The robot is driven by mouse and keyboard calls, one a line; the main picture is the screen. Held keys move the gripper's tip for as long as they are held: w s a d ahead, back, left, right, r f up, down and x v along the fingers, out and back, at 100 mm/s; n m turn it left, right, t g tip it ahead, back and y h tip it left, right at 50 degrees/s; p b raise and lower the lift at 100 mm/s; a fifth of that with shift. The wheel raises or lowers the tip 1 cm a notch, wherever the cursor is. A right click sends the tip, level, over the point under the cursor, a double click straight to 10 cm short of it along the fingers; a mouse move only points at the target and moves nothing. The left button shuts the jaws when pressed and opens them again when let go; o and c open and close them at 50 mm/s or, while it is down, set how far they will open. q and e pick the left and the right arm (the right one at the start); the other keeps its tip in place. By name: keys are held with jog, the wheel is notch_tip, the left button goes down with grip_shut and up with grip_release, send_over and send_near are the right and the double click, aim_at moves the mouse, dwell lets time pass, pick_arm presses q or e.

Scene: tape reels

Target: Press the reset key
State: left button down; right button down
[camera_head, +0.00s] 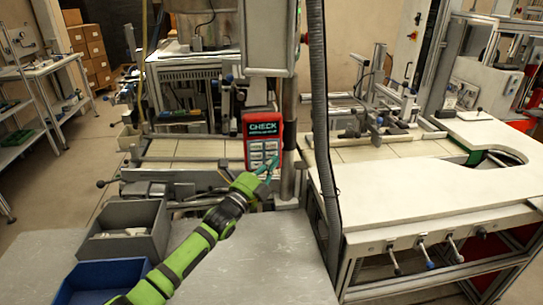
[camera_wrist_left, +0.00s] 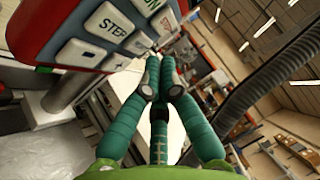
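A red control panel (camera_head: 248,128) headed "CHECK" stands upright at the back of the bench, with several pale keys on its face. In the left wrist view the panel (camera_wrist_left: 48,20) is close and tilted; one key reads "STEP" (camera_wrist_left: 110,27), and a key near it (camera_wrist_left: 80,53) has no legible label. I cannot read which key is reset. My left gripper (camera_head: 269,163), with teal fingers, is in front of the panel's lower right part. In the wrist view its fingertips (camera_wrist_left: 161,79) are drawn together with nothing between them; contact with a key is unclear. My right gripper is out of view.
A grey bin (camera_head: 160,216) and a blue bin (camera_head: 85,275) stand at the front left. A ribbed dark hose (camera_head: 322,130) hangs right of the panel. A white table (camera_head: 430,190) is at the right. The grey bench top (camera_head: 255,265) in front is clear.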

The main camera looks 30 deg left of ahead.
pick_arm(q)
jog(key=shift+w+a+b, duration=0.25)
jog(key=shift+w+b, duration=0.1)
jog(key=shift+b, duration=0.05)
jog(key=shift+w+a+b, duration=0.2)
jog(key=shift+w+b, duration=0.05)
jog(key=shift+b, duration=0.05)
dwell(0.7)
dwell(0.4)
jog(key=shift+s+d+p, duration=0.45)
jog(key=shift+s+p, duration=0.15)
jog(key=shift+p, duration=0.05)
